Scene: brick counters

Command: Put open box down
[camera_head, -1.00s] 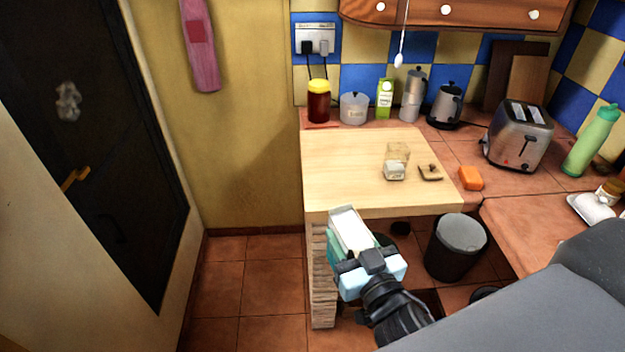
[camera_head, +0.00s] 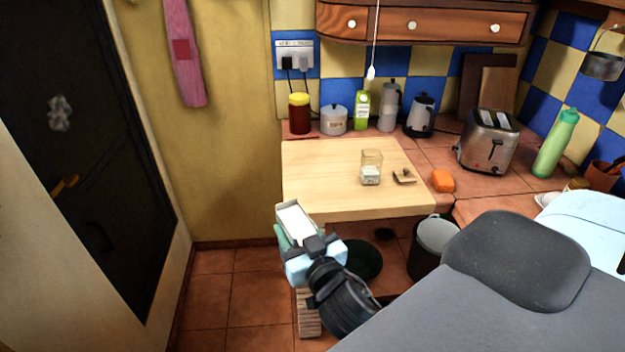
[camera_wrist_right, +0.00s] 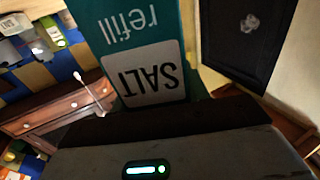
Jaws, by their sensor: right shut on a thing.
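In the right wrist view the box (camera_wrist_right: 145,50) shows a white label reading "SALT" and the word "refill", upside down. My right gripper (camera_head: 311,245) is shut on the box and holds it at the near left edge of the wooden board (camera_head: 320,160), apparently in the air in front of it. My left gripper is not in view.
A glass jar (camera_head: 371,168) with white contents and a small brown lid-like piece (camera_head: 404,176) stand on the board. An orange block (camera_head: 443,181) and a toaster (camera_head: 488,140) are to the right. Several containers line the back wall. The board's left part is clear.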

